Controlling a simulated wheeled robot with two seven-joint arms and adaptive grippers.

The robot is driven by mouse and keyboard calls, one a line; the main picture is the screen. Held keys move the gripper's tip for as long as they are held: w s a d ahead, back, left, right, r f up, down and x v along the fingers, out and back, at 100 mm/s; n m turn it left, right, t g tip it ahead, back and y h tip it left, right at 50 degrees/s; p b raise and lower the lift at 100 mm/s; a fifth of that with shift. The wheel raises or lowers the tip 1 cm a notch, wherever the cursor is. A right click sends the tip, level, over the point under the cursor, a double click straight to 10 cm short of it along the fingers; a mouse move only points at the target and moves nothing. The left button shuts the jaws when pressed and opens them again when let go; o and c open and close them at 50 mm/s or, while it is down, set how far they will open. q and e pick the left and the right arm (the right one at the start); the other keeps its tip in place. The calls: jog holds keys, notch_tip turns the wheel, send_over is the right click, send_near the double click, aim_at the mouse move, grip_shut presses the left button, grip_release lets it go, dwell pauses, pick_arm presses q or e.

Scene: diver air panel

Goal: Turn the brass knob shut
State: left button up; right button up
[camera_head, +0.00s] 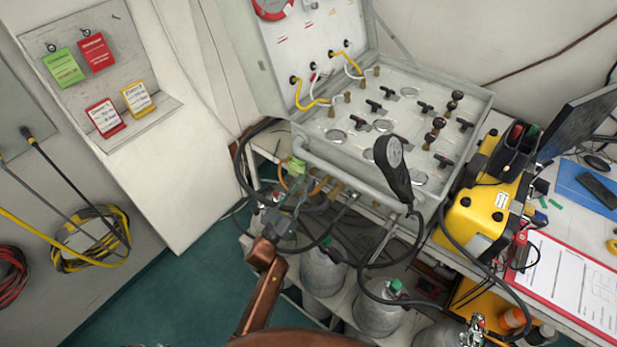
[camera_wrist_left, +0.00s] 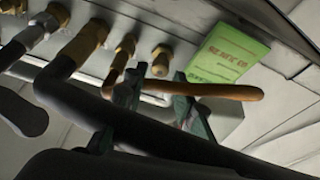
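Several brass knobs or fittings run along the panel's front edge. In the left wrist view, one brass knob (camera_wrist_left: 160,60) sits just beyond and between my left fingertips, with another brass fitting (camera_wrist_left: 125,47) to its left. My left gripper (camera_wrist_left: 157,78) is open, its two green-grey fingers apart and nothing clearly held. An orange-brown hose (camera_wrist_left: 225,91) crosses near the fingers. In the head view my left gripper (camera_head: 288,203) is below the panel's front left corner, among the hoses; its fingertips are hard to make out. My right gripper is not seen.
The air panel (camera_head: 400,110) carries gauges, levers and small brass knobs on top. A green tag (camera_wrist_left: 230,52) hangs beside the fittings. A black hose (camera_wrist_left: 150,130) crosses close to my left gripper. Gas cylinders (camera_head: 322,272) stand below. A yellow case (camera_head: 470,215) is at right.

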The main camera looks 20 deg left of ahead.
aim_at(311, 174)
pick_arm(q)
jog(key=shift+x, duration=1.6)
grip_shut()
